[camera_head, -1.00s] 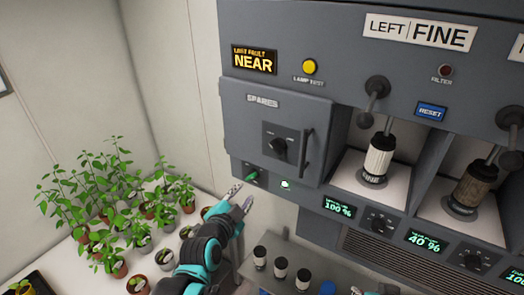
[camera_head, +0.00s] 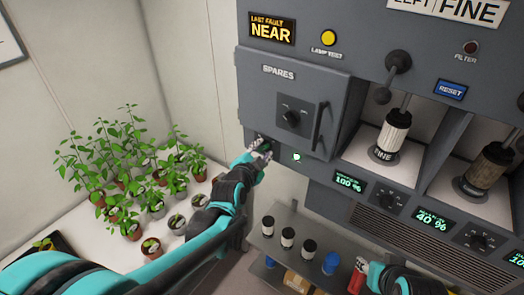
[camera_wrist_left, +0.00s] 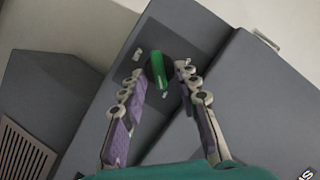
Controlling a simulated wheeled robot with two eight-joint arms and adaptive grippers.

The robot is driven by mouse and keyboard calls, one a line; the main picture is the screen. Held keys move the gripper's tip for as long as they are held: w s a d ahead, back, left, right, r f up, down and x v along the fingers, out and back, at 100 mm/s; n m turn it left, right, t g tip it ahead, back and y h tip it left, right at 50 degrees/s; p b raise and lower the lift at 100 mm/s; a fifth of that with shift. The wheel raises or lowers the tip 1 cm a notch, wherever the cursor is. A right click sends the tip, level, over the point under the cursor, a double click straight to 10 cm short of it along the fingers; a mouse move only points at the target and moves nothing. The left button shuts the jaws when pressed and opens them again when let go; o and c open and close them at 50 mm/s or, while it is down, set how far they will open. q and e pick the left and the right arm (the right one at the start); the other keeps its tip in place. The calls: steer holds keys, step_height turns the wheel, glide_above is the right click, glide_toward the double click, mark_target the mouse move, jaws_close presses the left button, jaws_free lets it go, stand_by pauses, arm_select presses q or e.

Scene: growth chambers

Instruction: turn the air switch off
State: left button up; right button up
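The air switch, as I take it, is a small green lever on the grey panel below the spares door; it shows clearly in the left wrist view (camera_wrist_left: 159,70) on a dark round base. Its labels are too small to read. My left gripper (camera_head: 263,149) is at this spot in the head view and partly covers the lever. In the left wrist view my left gripper (camera_wrist_left: 160,77) is open, with one finger on each side of the lever; contact is not clear.
A lit indicator (camera_head: 297,157) sits right of the switch. The spares door (camera_head: 270,95), with knob and handle, juts out above. Potted plants (camera_head: 120,180) stand at left.

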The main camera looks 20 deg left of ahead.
arm_select(q)
jaws_close()
